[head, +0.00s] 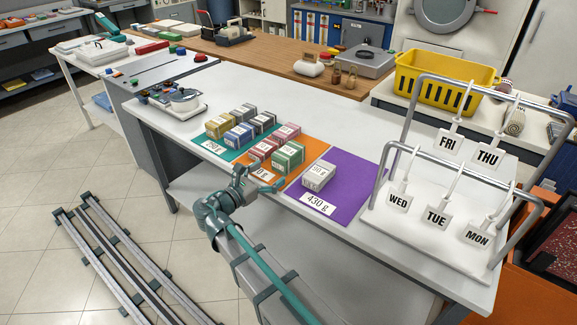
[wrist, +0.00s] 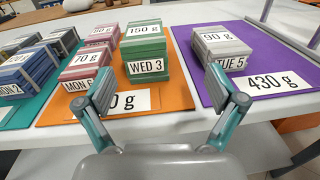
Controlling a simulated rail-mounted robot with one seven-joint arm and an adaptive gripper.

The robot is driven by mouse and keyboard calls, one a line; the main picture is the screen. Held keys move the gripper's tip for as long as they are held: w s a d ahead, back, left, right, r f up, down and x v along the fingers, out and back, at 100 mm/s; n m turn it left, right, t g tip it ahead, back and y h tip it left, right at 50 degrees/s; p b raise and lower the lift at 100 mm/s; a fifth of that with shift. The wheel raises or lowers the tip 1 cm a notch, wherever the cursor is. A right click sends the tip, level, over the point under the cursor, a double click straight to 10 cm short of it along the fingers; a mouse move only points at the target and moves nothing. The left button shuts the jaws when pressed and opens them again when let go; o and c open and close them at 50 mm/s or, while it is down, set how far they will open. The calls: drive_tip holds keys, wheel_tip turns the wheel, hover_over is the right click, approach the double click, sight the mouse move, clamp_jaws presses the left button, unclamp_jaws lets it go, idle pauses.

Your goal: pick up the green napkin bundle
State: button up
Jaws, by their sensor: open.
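The green napkin bundle (head: 288,155) sits on the orange mat (head: 305,173) on the white table. In the wrist view the green bundle (wrist: 168,74) stands straight ahead, with "150 g" on its top label and "WED 3" on its front label. My gripper (head: 265,181) is at the table's front edge, just in front of the orange mat. In the wrist view my gripper (wrist: 166,92) is open and empty, its two fingers spread wide on the near side of the green bundle, apart from it.
Pink bundles (wrist: 92,65) stand close left of the green one. Yellow, blue and dark grey bundles (head: 240,135) sit on a teal mat (head: 213,146). A light grey bundle (head: 319,176) lies on the purple mat (head: 355,190). A metal rack with day tags (head: 436,216) stands at the right.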

sight(288, 151)
drive_tip(key=shift+w+a+n+t, duration=0.3)
drive_tip(key=shift+w+a+n, duration=0.05)
drive_tip(key=shift+w+n, duration=0.15)
drive_tip(key=shift+w+r+y, duration=0.25)
drive_tip(key=shift+y, duration=0.05)
drive_tip(key=x, duration=1)
drive_tip(key=shift+w+r, duration=0.2)
drive_tip(key=shift+w, duration=0.05)
drive_tip(key=c, duration=1.2)
